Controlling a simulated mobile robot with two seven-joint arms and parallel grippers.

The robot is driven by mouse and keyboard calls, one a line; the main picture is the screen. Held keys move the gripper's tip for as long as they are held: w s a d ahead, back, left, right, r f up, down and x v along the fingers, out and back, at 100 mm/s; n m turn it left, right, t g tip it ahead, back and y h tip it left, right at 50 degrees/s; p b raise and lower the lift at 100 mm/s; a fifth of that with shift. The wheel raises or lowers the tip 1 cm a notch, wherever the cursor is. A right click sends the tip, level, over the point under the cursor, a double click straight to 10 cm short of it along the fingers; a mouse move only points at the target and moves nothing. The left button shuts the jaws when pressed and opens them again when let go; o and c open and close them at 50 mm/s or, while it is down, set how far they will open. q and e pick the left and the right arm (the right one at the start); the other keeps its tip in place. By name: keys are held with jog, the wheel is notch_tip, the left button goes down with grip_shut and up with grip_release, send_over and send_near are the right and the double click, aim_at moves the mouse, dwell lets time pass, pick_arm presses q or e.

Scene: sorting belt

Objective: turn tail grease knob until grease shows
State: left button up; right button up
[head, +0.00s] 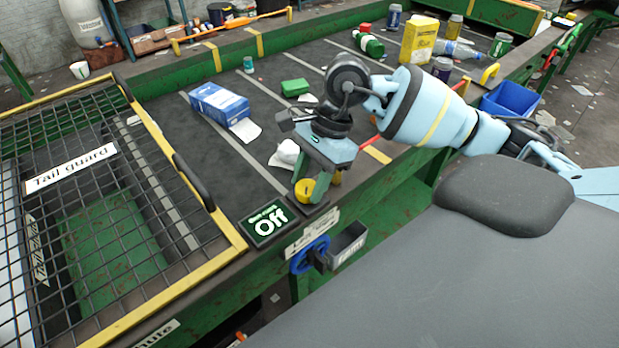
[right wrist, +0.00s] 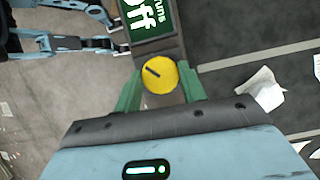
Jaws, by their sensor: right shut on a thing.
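My right gripper (head: 318,180) is shut on a yellow knob (head: 305,190) on the belt's near edge, beside a sign (head: 268,222) reading "Off". In the right wrist view the green fingers lie on both sides of the yellow knob (right wrist: 159,75), whose dark slot is tilted. A blue round knob (head: 309,255) sits lower on the green side frame, below a white label (head: 311,235) too small to read. A small grey box (head: 347,243) is fixed beside it. I cannot tell grease anywhere. My left gripper is not in view.
A mesh tail guard (head: 87,165) with a yellow frame covers the left end. A blue bin (head: 510,99) stands at the right.

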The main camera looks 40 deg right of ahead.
aim_at(326, 195)
jog(key=m+t, duration=0.1)
jog(key=m, duration=0.3)
jog(key=shift+s+t, duration=0.15)
jog(key=shift+t, duration=0.25)
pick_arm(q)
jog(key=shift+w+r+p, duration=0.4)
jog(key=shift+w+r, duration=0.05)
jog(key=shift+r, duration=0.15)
pick_arm(e)
jog(key=shift+m+t+h, duration=0.3)
jog(key=shift+m, duration=0.8)
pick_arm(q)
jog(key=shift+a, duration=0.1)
pick_arm(e)
jog(key=o, duration=1)
jog(key=shift+c, duration=0.2)
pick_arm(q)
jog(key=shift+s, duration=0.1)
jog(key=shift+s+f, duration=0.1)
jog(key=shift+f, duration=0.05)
pick_arm(e)
jog(key=v, duration=0.8)
jog(key=shift+a+f, duration=0.1)
